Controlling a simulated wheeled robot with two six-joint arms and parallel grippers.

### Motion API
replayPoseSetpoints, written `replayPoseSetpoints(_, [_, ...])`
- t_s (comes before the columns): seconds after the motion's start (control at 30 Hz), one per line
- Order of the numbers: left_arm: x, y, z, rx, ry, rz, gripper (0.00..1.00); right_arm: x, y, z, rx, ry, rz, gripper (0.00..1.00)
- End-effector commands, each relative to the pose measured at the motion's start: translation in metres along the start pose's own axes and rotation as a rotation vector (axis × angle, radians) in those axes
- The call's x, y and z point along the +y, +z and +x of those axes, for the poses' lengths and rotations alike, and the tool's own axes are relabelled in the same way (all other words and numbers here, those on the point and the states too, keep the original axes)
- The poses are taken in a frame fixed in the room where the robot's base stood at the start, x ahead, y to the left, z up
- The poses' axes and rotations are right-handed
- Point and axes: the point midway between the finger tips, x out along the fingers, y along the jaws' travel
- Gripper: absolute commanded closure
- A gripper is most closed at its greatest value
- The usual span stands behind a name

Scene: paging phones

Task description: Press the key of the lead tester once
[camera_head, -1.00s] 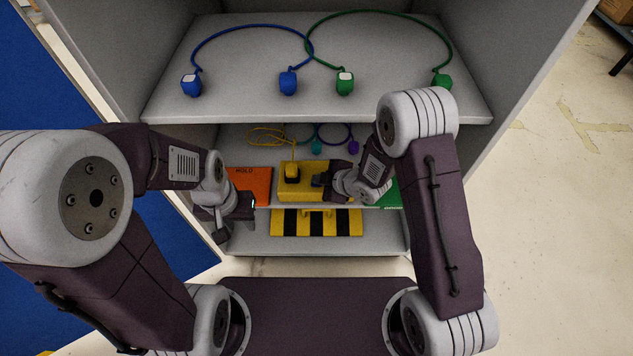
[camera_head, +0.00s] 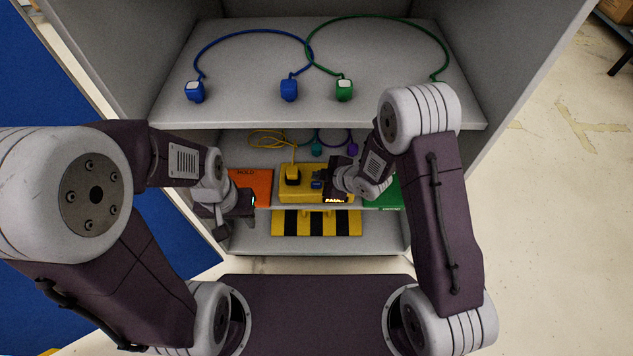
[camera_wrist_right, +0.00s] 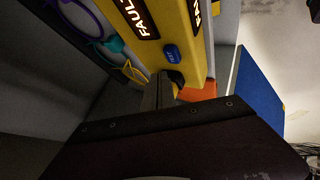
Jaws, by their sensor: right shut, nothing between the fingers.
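The lead tester (camera_head: 303,193) is a yellow box on the lower shelf, with a yellow plug (camera_head: 292,173) standing at its left part. Its blue key (camera_head: 316,184) shows uncovered, and also in the right wrist view (camera_wrist_right: 171,53). A lit label (camera_head: 337,200) is on its right; in the wrist view it reads FAULT (camera_wrist_right: 137,17), with a second lit label partly cut off. My right gripper (camera_head: 336,179) is shut and empty, just right of the key and apart from it. My left gripper (camera_head: 246,206) is by the orange mat; its fingers are too small to read.
An orange HOLD mat (camera_head: 255,185) lies left of the tester and a green mat (camera_head: 385,194) right of it. Teal and purple plugs and a yellow lead lie behind. Blue (camera_head: 289,89) and green (camera_head: 344,90) leads lie on the upper shelf. A striped panel (camera_head: 315,224) is below.

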Motion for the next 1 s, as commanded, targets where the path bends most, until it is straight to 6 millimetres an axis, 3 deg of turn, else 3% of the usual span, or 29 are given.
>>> replayPoseSetpoints(0.03, [0.0,-0.001,-0.01,0.0,0.0,0.0,0.64,0.006,-0.006,-0.008,0.0,0.0,0.0,1.0])
replayPoseSetpoints(0.33, [0.001,-0.004,-0.034,0.0,0.0,0.0,0.64,0.02,-0.02,-0.027,0.0,0.0,0.001,1.0])
replayPoseSetpoints(1.0, [0.001,-0.003,-0.032,0.0,0.0,0.0,0.64,0.019,-0.019,-0.026,0.0,0.0,0.0,1.0])
